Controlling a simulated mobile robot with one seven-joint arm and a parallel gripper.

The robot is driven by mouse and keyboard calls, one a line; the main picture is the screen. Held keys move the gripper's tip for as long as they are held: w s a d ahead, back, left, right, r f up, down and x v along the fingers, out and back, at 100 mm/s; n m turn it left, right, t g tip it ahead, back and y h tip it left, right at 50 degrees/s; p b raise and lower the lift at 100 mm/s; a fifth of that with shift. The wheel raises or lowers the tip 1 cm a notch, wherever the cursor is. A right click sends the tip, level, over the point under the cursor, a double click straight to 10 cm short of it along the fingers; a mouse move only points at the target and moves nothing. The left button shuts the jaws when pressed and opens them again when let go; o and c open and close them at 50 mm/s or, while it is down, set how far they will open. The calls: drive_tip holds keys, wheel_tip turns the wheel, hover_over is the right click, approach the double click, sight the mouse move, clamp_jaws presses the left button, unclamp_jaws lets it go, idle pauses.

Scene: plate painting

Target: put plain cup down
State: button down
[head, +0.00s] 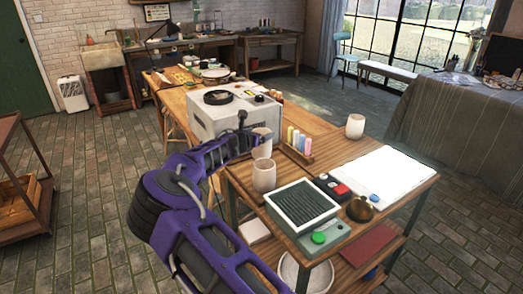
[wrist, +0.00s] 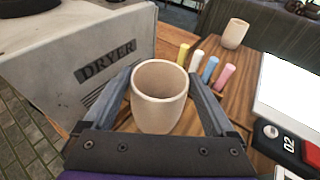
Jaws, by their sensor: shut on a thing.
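My gripper (wrist: 161,80) is shut on a plain beige cup (wrist: 160,100), with one finger on each side of it. The cup is upright, its open mouth showing in the wrist view. In the head view the held cup (head: 263,138) shows at the end of my arm, in front of the dryer's right side, above the left edge of the cart. Its base is hidden, so I cannot tell whether it touches anything. A similar cup (head: 263,176) stands on the cart's near left part. Another pale cup (head: 355,126) stands at the cart's far edge, also in the wrist view (wrist: 235,33).
The grey dryer (head: 228,118) stands left of the held cup. Coloured sticks in a wooden holder (head: 299,153) are just right of it. The cart top also bears a slatted dark tray (head: 300,205), a red-and-black device (head: 333,187) and a white sheet (head: 378,174). Bare wood shows around the sticks.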

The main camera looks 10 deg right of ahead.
wheel_tip(320, 180, down, 4)
drive_tip(key=shift+f, duration=0.15)
unclamp_jaws()
drive_tip(key=v, duration=1.2)
drive_tip(key=shift+d, duration=0.1)
